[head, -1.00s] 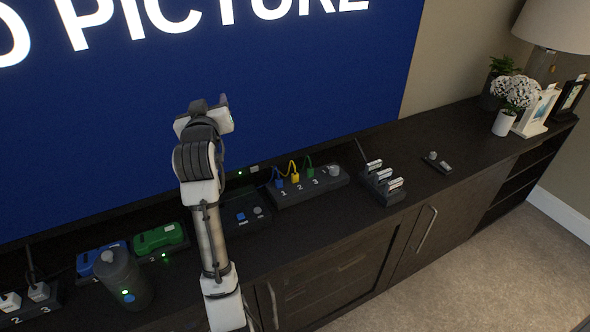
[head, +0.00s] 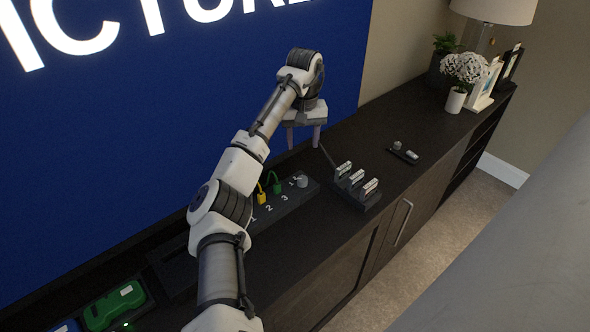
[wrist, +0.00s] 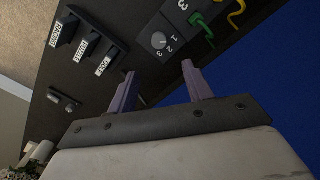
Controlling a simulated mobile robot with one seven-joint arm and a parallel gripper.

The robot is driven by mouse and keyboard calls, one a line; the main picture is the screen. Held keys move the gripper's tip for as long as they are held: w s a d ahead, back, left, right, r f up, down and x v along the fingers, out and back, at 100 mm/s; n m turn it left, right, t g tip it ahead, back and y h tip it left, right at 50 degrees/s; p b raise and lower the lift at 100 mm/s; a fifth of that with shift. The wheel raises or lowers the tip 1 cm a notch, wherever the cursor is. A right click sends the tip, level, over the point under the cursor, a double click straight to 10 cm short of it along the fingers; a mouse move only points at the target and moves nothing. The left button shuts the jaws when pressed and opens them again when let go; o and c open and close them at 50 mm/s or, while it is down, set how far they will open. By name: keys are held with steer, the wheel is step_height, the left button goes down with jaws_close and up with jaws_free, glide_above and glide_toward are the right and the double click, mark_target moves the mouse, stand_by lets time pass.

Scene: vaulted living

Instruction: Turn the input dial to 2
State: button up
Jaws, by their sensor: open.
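The input dial (head: 302,181) is a round grey knob at the right end of a long dark box (head: 284,207) with numbered sockets. The wrist view also shows the dial (wrist: 158,41), with the digits 1, 2 and 3 on one side of it. Its pointer setting is too small to tell. A yellow plug (head: 261,196) and a green plug (head: 278,184) are in the box. My gripper (head: 303,140) is open and empty, fingers pointing down, above and behind the dial. In the wrist view the fingertips (wrist: 159,70) are apart from the dial.
A rack with labelled tags (head: 357,185) stands right of the box, and a small dark unit with a knob (head: 404,153) lies farther right. A large blue screen (head: 180,130) rises behind. A white-flowered plant (head: 464,70) and a lamp (head: 492,10) stand at the far right.

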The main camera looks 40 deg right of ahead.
mark_target(303, 178)
step_height(303, 178, down, 14)
steer(key=shift+s+r+p, duration=0.15)
steer(key=shift+r+p, duration=0.1)
steer(key=shift+p, duration=0.45)
steer(key=shift+c, duration=0.2)
steer(key=c, duration=0.9)
steer(key=shift+r+m, duration=0.1)
steer(key=shift+m, duration=0.3)
steer(key=m+p, duration=0.2)
steer(key=m, duration=0.1)
steer(key=shift+m+p, duration=0.7)
steer(key=shift+m, duration=1.8)
